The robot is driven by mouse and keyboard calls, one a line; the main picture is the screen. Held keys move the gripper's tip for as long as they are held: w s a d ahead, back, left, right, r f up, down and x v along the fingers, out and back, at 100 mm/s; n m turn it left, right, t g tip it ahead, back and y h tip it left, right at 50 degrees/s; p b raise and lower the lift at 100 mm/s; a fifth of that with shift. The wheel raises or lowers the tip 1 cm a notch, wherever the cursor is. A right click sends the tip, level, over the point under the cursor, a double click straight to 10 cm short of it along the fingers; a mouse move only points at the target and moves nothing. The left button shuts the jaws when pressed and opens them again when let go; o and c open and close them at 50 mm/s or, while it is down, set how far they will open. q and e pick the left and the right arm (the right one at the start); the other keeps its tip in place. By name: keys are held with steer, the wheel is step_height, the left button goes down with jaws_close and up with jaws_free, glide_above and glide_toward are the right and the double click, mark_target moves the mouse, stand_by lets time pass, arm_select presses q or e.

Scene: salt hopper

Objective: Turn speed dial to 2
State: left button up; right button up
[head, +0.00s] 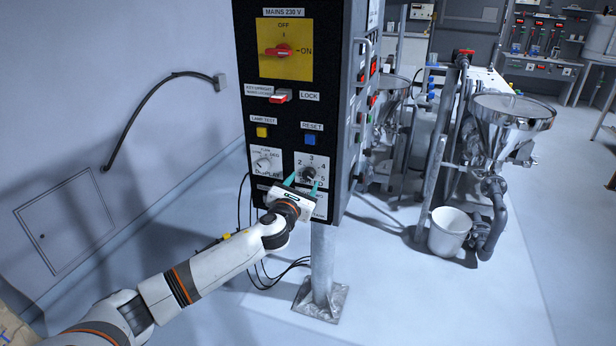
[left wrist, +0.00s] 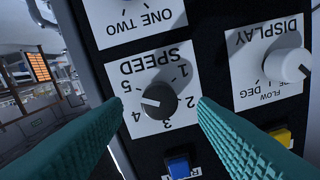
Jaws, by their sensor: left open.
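The speed dial (head: 309,173) is a dark round knob on a white plate low on the black control panel. It also shows, upside down, in the left wrist view (left wrist: 160,98), with numbers 1 to 5 around it. Its white mark points to the side of 4 and 5, seemingly between them. My left gripper (head: 303,181) is open, with its green fingers pointing at the panel. In the left wrist view the fingertips (left wrist: 160,104) lie on either side of the dial, with gaps to it. Whether they reach its depth is unclear. My right gripper is not in view.
Close to the speed dial are the white display knob (left wrist: 287,65), a blue reset button (head: 310,140) and a yellow lamp test button (head: 262,132). The red mains switch (head: 279,51) is higher up. Steel hoppers (head: 513,110) and a white bucket (head: 449,232) stand to the right.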

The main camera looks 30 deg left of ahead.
mark_target(308, 177)
arm_select(q)
steer(key=shift+x, duration=1.95)
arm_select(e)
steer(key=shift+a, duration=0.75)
arm_select(q)
steer(key=c, duration=1)
steer(key=shift+o, duration=0.2)
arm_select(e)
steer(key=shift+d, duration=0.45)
